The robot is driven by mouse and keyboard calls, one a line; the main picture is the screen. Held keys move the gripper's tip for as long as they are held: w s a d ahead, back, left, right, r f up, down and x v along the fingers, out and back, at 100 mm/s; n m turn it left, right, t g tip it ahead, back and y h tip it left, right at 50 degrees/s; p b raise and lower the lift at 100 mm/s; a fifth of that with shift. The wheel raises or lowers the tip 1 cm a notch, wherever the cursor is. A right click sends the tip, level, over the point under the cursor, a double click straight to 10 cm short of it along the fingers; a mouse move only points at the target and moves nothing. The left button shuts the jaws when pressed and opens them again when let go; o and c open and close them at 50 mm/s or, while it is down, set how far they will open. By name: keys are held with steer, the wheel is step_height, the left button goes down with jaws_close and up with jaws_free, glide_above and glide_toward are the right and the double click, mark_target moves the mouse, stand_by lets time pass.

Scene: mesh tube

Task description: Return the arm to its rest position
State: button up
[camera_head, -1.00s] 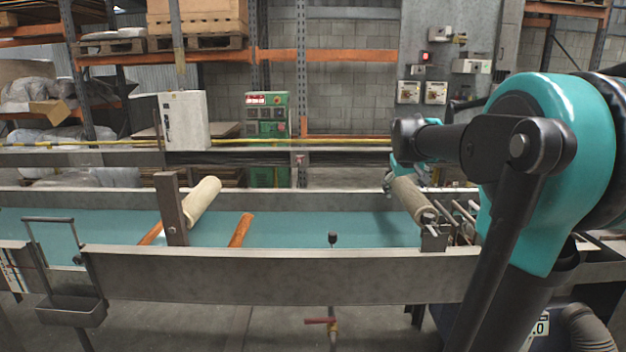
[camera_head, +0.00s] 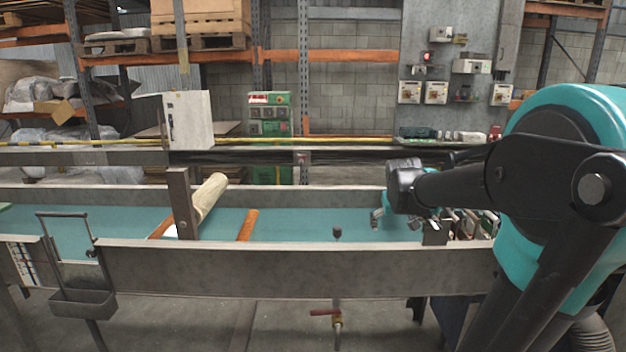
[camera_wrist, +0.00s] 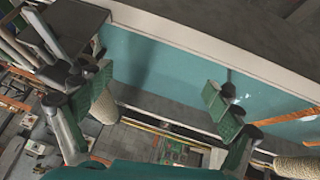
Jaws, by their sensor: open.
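My arm reaches in from the right in the head view. My gripper (camera_head: 385,218) hangs over the right part of the teal conveyor belt (camera_head: 320,228), partly hidden by my dark wrist link. In the wrist view my gripper (camera_wrist: 150,95) shows two green and grey fingers spread wide apart, with nothing between them. A pale mesh-textured roller (camera_head: 208,197) lies across the belt at the left, beside an upright brown post. In the wrist view a pale, rope-like textured cylinder (camera_wrist: 102,106) shows behind the left finger, and another (camera_wrist: 297,167) at the lower right.
Metal side rails (camera_head: 300,270) run along the belt. A metal holder (camera_head: 80,285) hangs at the front left.

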steer(key=s+a+f+g+y, duration=0.1)
steer(key=s+a+f, duration=0.1)
steer(key=s+f, duration=0.7)
steer(key=s+a+f+g, duration=0.1)
steer(key=s+a+f, duration=0.2)
steer(key=s+f, duration=0.6)
steer(key=s, duration=0.5)
steer(key=shift+a+f+m+g+y, duration=0.2)
steer(key=shift+m+g+y, duration=0.1)
steer(key=shift+y, duration=0.1)
steer(key=shift+c, duration=0.5)
